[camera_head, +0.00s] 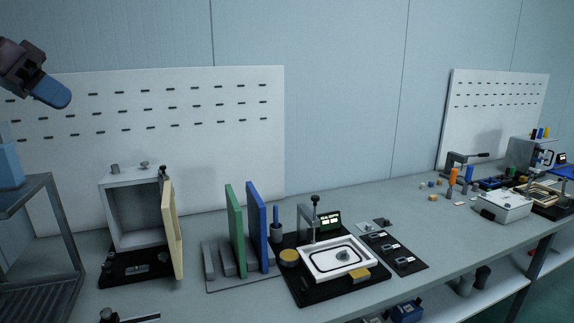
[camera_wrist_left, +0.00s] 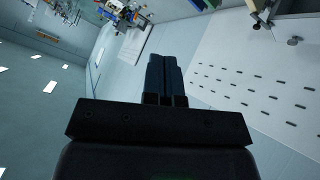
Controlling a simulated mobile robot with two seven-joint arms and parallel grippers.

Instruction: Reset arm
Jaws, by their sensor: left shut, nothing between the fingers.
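My left gripper (camera_head: 52,92) is raised at the upper left of the head view, in front of the white slotted panel and well above the bench. Its blue fingers are together and hold nothing. In the left wrist view the shut fingers (camera_wrist_left: 166,78) point away from the camera, with clear space around them. My right gripper is not in view.
On the bench (camera_head: 400,215) stand an open box with a cream door (camera_head: 172,230), a green panel (camera_head: 235,230), a blue panel (camera_head: 256,225) and a black fixture with a white frame (camera_head: 338,258). A metal rack (camera_head: 62,230) stands at left. Small parts lie at right.

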